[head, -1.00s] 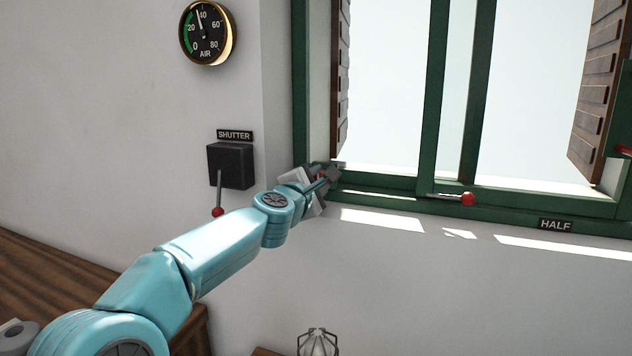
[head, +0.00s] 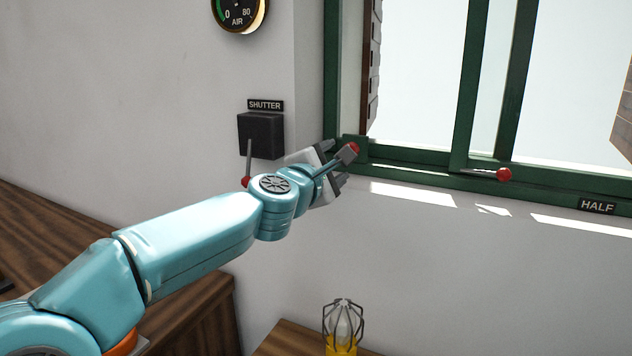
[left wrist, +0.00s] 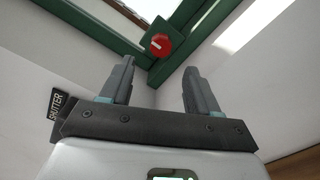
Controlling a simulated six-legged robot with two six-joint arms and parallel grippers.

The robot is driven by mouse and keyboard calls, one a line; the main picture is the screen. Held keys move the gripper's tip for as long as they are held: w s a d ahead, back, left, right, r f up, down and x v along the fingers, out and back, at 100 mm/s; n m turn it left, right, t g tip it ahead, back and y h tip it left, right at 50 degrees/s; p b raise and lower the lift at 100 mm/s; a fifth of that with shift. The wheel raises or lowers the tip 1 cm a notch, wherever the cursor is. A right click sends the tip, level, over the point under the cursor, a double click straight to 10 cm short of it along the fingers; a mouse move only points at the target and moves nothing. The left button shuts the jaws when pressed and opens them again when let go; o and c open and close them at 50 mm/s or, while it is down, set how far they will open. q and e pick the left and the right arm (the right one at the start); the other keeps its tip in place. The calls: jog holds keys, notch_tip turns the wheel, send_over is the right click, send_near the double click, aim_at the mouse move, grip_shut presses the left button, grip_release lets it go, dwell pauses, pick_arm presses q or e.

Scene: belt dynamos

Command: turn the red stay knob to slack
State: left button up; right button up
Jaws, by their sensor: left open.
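The red stay knob (head: 354,148) is round and sits on a green plate at the lower left corner of the window frame. In the left wrist view the knob (left wrist: 161,44) faces me, with a white mark lying nearly level across it. My left gripper (head: 334,165) is open and empty, just below and left of the knob in the head view. In the left wrist view its two fingers (left wrist: 159,68) point toward the knob, which shows beyond the gap between their tips, apart from them. No slack lettering is readable. My right gripper is not in view.
A black shutter box (head: 261,134) with a red-tipped lever is on the wall left of the gripper. Another red-ended lever (head: 503,174) is on the sill, near the HALF label (head: 597,206). A caged lamp (head: 342,325) stands below. An air gauge (head: 239,12) hangs above.

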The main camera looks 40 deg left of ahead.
pick_arm(q)
jog(key=v, duration=0.7)
jog(key=shift+s+d, duration=0.15)
jog(key=shift+s, duration=0.25)
